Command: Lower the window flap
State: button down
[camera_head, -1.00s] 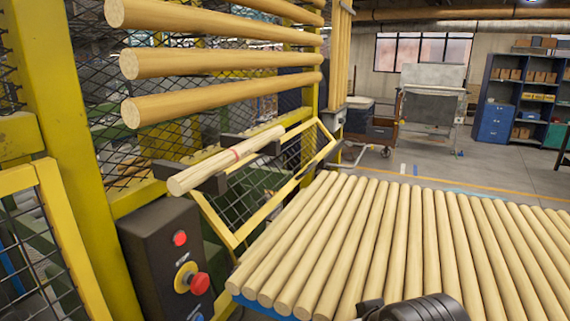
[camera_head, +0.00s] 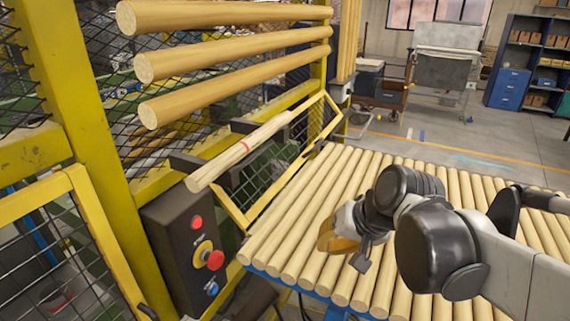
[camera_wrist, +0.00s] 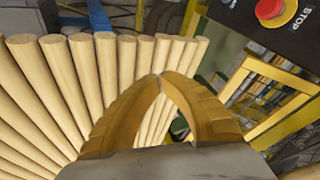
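The window flap (camera_head: 268,188) is a yellow-framed wire mesh panel on the yellow machine frame. It tilts outward below the window opening, beside the row of wooden rods. In the wrist view the yellow frame and mesh (camera_wrist: 268,128) at the right appear to be the same flap. My gripper (camera_head: 330,240) has orange-brown fingers and hangs over the near left part of the rods, right of the flap and apart from it. In the wrist view its fingertips (camera_wrist: 160,78) meet with nothing visible between them.
A control box (camera_head: 178,240) with a red stop button (camera_head: 215,260) stands left of the flap. Rods (camera_head: 310,200) cover the table. Thick horizontal rods (camera_head: 230,50) span the opening above.

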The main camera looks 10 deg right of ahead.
jog(key=w+d+r+m+y+p, duration=0.1)
jog(key=w+r+m+y+p, duration=0.15)
jog(key=w+r+p, duration=0.35)
jog(key=w+d+r+m+y+p, duration=0.1)
jog(key=w+r+y+p, duration=0.25)
jog(key=w, duration=0.55)
jog(key=w+a+f+h, duration=0.1)
jog(key=w+a+f, duration=0.4)
jog(key=a+f, duration=0.3)
jog(key=shift+w+f, duration=0.3)
jog(key=shift+f, duration=0.5)
